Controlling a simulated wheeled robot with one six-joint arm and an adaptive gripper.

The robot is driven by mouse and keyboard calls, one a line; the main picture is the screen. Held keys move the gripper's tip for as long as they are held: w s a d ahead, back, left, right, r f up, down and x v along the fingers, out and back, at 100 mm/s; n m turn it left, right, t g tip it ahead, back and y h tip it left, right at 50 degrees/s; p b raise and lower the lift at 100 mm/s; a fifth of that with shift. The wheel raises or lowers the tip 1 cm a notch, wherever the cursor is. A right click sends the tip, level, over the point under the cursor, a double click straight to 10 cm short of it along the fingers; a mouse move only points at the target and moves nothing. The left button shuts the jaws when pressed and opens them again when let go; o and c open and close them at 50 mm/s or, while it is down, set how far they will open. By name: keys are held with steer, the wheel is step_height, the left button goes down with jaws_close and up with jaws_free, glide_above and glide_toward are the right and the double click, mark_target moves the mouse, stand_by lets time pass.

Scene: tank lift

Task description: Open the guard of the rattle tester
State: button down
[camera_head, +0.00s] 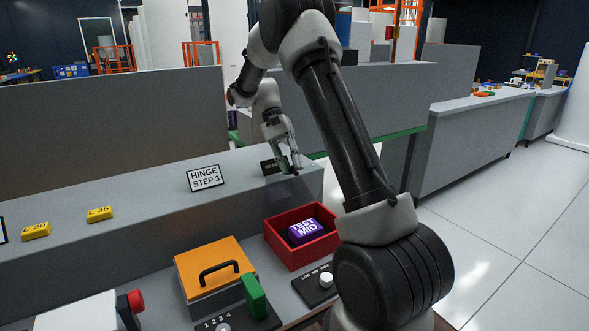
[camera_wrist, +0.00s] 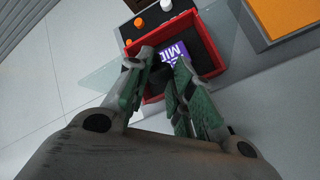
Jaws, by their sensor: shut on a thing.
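A red open-topped tray (camera_head: 270,242) holds a purple block marked TEST MID (camera_head: 304,231). In the wrist view the tray (camera_wrist: 205,15) lies beyond my fingers, with the purple block (camera_wrist: 176,52) partly hidden by them. A clear pane (camera_wrist: 98,80), seemingly the guard of the rattle tester, spreads across the tray and past its sides. My gripper (camera_wrist: 163,66) is shut on a small dark piece (camera_wrist: 157,76), likely the guard's handle; the fingers hide most of it. In the head view my gripper (camera_head: 290,165) is above and behind the tray, near the ledge.
A black panel with a white knob (camera_head: 326,279) stands in front of the tray. An orange-topped box (camera_head: 213,263) with a black handle and a green lever (camera_head: 254,296) are to its left. A HINGE STEP 3 sign (camera_head: 205,178) stands on the grey ledge behind.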

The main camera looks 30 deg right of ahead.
steer(key=shift+w+a+f, duration=0.15)
steer(key=shift+w+f, duration=0.25)
steer(key=shift+w, duration=0.35)
steer(key=shift+w+a+f, duration=0.1)
steer(key=shift+w+f, duration=0.25)
steer(key=shift+w, duration=0.4)
steer(key=c, duration=1.5)
jaws_free()
steer(key=o, duration=0.3)
steer(key=shift+w+a+f, duration=0.15)
steer(key=shift+a, duration=0.05)
steer(key=shift+d, duration=0.35)
steer(key=shift+w, duration=0.1)
